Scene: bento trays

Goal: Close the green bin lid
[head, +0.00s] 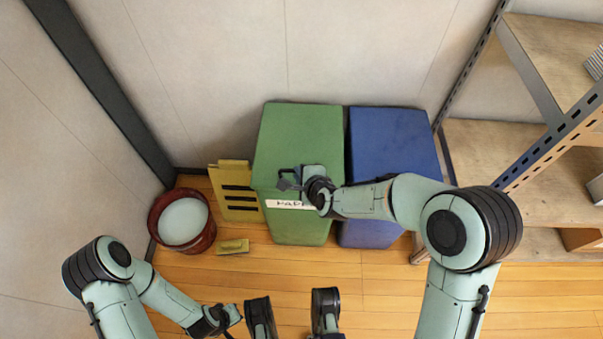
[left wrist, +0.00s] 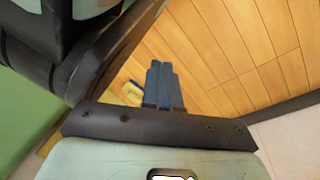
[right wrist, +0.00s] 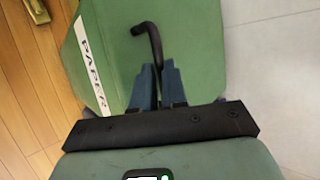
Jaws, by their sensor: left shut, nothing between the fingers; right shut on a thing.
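The green bin (head: 290,226) stands against the back wall, with a white PAPER label on its front. Its green lid (head: 297,140) looks down over the top, though I cannot tell whether it is fully seated. My right gripper (head: 290,180) is at the lid's front edge. In the right wrist view, its fingers (right wrist: 158,84) are shut on the dark bent handle (right wrist: 152,38) of the lid. The gripper and forearm hide part of the bin's front. My left gripper (head: 236,314) is low over the floor, away from the bin. Its fingers (left wrist: 162,86) are shut and empty.
A blue bin (head: 392,140) stands close to the green bin's right. A yellow slotted piece (head: 233,172) and a red bucket (head: 155,222) are at its left. A small yellow block (head: 233,246) lies on the floor.

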